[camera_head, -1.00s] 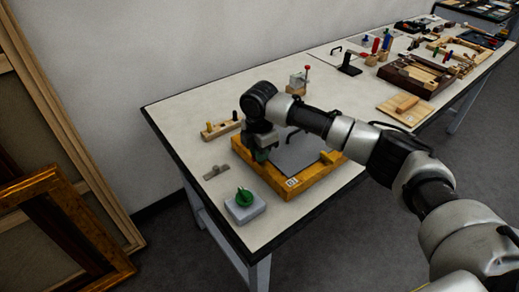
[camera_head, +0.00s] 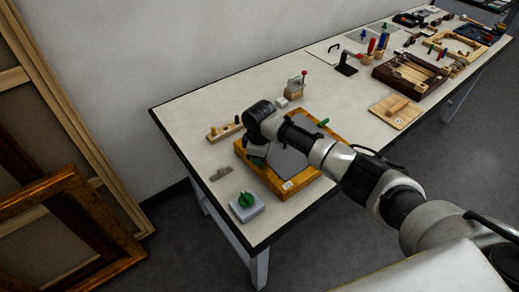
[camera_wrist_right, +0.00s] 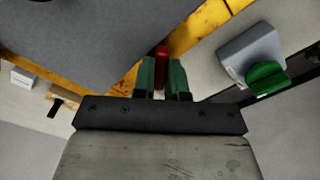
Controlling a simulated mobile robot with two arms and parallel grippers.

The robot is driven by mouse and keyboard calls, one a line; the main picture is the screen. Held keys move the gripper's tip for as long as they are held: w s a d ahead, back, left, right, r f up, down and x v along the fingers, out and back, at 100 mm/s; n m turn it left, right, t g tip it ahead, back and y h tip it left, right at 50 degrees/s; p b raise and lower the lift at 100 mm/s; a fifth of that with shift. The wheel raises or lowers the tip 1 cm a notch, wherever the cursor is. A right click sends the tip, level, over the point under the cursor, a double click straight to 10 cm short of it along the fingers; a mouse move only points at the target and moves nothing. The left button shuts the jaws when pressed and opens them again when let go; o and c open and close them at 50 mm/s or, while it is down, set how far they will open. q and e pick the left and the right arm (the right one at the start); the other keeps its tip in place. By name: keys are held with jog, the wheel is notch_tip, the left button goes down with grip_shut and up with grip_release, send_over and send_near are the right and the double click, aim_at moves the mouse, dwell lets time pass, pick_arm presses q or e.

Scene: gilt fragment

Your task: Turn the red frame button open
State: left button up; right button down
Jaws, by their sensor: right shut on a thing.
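The gilt frame (camera_head: 279,188) lies flat near the left end of the table, with a grey panel (camera_head: 285,166) inside it. The red frame button (camera_wrist_right: 162,52) shows in the right wrist view at the frame's edge. My right gripper (camera_wrist_right: 164,72) has its green fingers on either side of this button and is shut on it. In the head view my right gripper (camera_head: 257,160) points down over the frame's left rail and hides the red button. A green piece (camera_head: 323,122) shows on the frame's far edge. My left gripper is not in view.
A grey box with a green knob (camera_head: 246,205) stands in front of the frame. A metal plate (camera_head: 220,173) lies left of it. A wooden block with pegs (camera_head: 225,131) and a small white block (camera_head: 282,102) are behind. Tools fill the table's far right.

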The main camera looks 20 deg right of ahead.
jog(key=m+p, duration=0.3)
jog(key=m, duration=0.1)
jog(key=shift+r, duration=0.2)
jog(key=shift+f+m+p, duration=0.1)
jog(key=shift+m+p, duration=0.95)
jog(key=shift+m, duration=0.75)
jog(key=c, duration=1.2)
grip_release()
jog(key=shift+o, duration=0.2)
notch_tip(320, 180, up, 11)
jog(key=b, duration=0.1)
jog(key=shift+f, duration=0.15)
